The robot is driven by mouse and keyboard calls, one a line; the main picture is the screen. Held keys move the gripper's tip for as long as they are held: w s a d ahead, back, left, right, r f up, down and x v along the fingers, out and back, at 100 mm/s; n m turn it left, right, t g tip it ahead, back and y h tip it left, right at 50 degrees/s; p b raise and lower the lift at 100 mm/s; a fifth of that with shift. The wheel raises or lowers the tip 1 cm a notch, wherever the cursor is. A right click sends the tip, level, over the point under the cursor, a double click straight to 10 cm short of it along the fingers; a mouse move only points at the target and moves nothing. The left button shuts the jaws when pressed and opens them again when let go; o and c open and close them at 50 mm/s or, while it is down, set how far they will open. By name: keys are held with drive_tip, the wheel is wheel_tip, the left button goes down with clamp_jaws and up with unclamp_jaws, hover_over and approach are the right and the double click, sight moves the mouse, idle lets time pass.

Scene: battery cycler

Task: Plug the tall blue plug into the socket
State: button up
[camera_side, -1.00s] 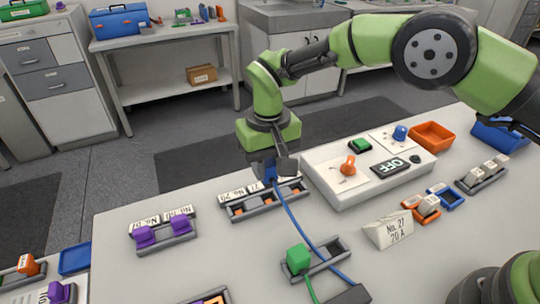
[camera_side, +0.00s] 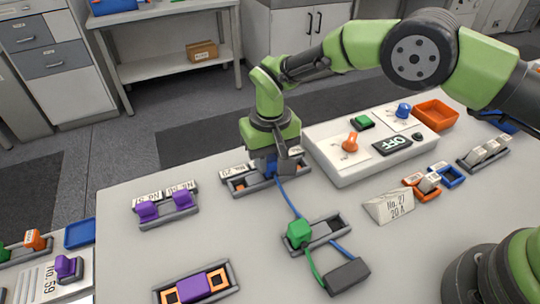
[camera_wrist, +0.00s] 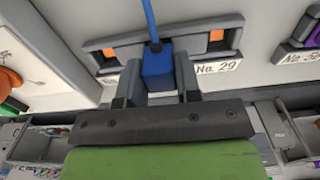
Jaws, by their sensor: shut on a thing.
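My gripper (camera_wrist: 158,78) is shut on the tall blue plug (camera_wrist: 157,66), with one dark finger on each side of it. A blue cable leaves the plug. In the side view the plug (camera_side: 271,166) is upright at the grey socket rack (camera_side: 238,191) at the table's far edge. The wrist view shows the rack (camera_wrist: 88,45) with an orange opening on either side of the plug and a "No. 29" label. The plug lines up with the rack's middle part. My gripper hides its lower end, and I cannot tell whether it is seated or just above.
A green plug (camera_side: 298,232) stands in a grey holder (camera_side: 333,229) near a dark box (camera_side: 346,275), with the blue cable passing by. Purple plugs (camera_side: 182,199) sit in a rack to the left. A white control panel (camera_side: 350,171) reading OFF stands to the right.

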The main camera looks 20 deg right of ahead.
drive_tip(key=shift+f, duration=0.2)
drive_tip(key=o, duration=1)
drive_tip(key=shift+r, duration=0.1)
wheel_tip(320, 180, up, 10)
drive_tip(key=shift+r, duration=0.1)
drive_tip(key=s+d+r+m+t+y, duration=0.15)
drive_tip(key=s+d+r, duration=0.3)
drive_tip(key=r, duration=0.45)
drive_tip(key=s+d+r+t+y, duration=0.1)
drive_tip(key=s+d+r+t, duration=0.15)
drive_tip(key=d+r, duration=0.45)
drive_tip(key=s+d+r+m+t, duration=0.1)
drive_tip(key=s+d, duration=0.2)
drive_tip(key=s, duration=0.5)
drive_tip(key=s+d+r+m+t, duration=0.1)
drive_tip(key=s+d+t, duration=0.1)
drive_tip(key=s, duration=0.7)
drive_tip(key=shift+d, duration=0.65)
